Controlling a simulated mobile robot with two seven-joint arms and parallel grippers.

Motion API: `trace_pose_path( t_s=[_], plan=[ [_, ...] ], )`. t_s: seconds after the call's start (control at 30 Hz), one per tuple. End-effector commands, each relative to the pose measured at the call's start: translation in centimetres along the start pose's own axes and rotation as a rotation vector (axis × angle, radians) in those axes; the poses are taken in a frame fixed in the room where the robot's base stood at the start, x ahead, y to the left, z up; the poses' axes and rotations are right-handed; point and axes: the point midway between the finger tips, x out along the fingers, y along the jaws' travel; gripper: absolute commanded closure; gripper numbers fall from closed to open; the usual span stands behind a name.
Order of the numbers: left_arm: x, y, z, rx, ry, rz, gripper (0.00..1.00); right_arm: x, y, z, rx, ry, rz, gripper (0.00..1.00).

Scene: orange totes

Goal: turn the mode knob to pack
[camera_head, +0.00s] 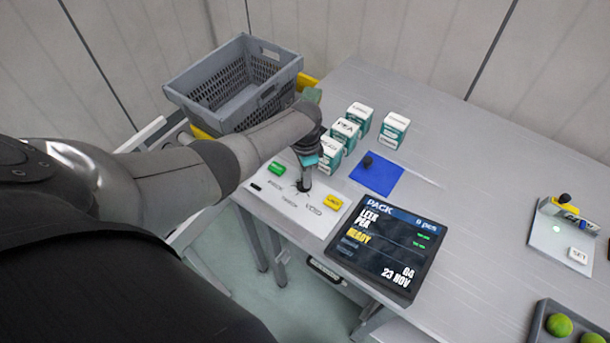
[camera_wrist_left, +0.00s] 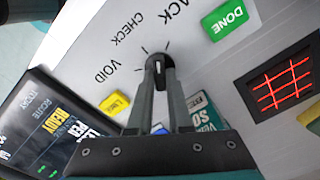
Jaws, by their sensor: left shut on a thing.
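The mode knob (camera_wrist_left: 158,62) is a small dark knob on a white panel (camera_head: 270,201), with the words PACK, CHECK and VOID printed around it. My left gripper (camera_head: 304,186) comes down over the panel from above. In the left wrist view its two fingers (camera_wrist_left: 160,75) are closed on the knob, one on each side. The fingers cover part of the knob, and I cannot tell for certain which word it points to. A tilted screen (camera_head: 385,250) beside the panel shows PACK at its top and READY in yellow. My right gripper is not in view.
A green DONE button (camera_wrist_left: 225,20) and a yellow button (camera_head: 333,202) flank the knob. White-and-teal boxes (camera_head: 395,128) and a blue mat (camera_head: 382,178) lie behind the panel. A grey crate (camera_head: 185,98) stands at the back left.

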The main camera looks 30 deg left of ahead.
Motion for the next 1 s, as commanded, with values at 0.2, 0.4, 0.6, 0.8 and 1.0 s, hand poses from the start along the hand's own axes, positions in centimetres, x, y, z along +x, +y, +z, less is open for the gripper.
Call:
trace_pose_path(
  t_s=[0.2, 0.4, 0.6, 0.8, 1.0],
  plan=[
    [-0.05, 0.02, -0.03, 0.189, 0.002, -0.002, 1.00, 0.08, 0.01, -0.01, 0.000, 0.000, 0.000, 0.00],
    [-0.05, 0.08, -0.03, 0.325, 0.002, -0.002, 1.00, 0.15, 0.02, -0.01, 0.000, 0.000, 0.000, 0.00],
    [-0.05, 0.13, -0.04, 0.411, 0.002, -0.001, 1.00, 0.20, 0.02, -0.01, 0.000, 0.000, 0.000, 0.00],
    [-0.06, 0.16, -0.05, 0.454, 0.003, -0.001, 1.00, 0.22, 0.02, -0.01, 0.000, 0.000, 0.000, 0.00],
    [-0.07, 0.18, -0.06, 0.464, 0.003, -0.001, 1.00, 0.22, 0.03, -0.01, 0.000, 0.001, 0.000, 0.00]
  ],
)
